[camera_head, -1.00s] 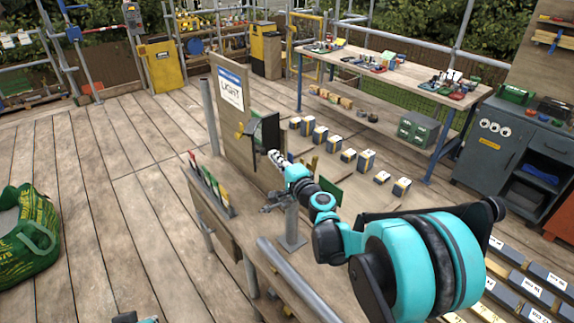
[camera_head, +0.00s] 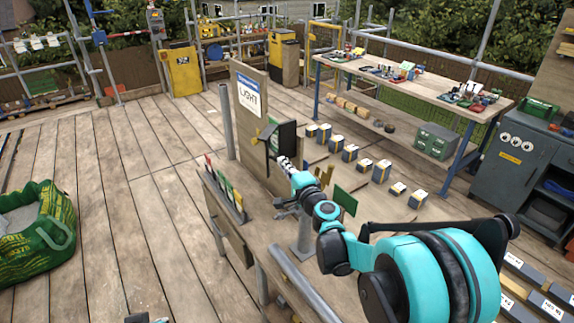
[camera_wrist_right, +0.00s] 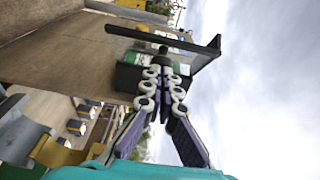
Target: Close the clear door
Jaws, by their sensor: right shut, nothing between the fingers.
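The clear door (camera_head: 267,141) stands swung out from a small dark box (camera_head: 287,138) on an upright wooden board (camera_head: 244,118). In the right wrist view the door (camera_wrist_right: 190,46) shows as a dark-edged panel across the fingertips, with the box (camera_wrist_right: 128,77) behind. My right gripper (camera_head: 284,161) is at the box's lower front, its white-ringed fingers closed together and empty. In the right wrist view its fingertips (camera_wrist_right: 165,72) are close to the door's inner side; I cannot tell whether they touch it. My left gripper is not visible.
A grey post (camera_head: 302,238) and a green panel (camera_head: 345,200) stand near my right arm. Several small boxes (camera_head: 350,152) sit behind it.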

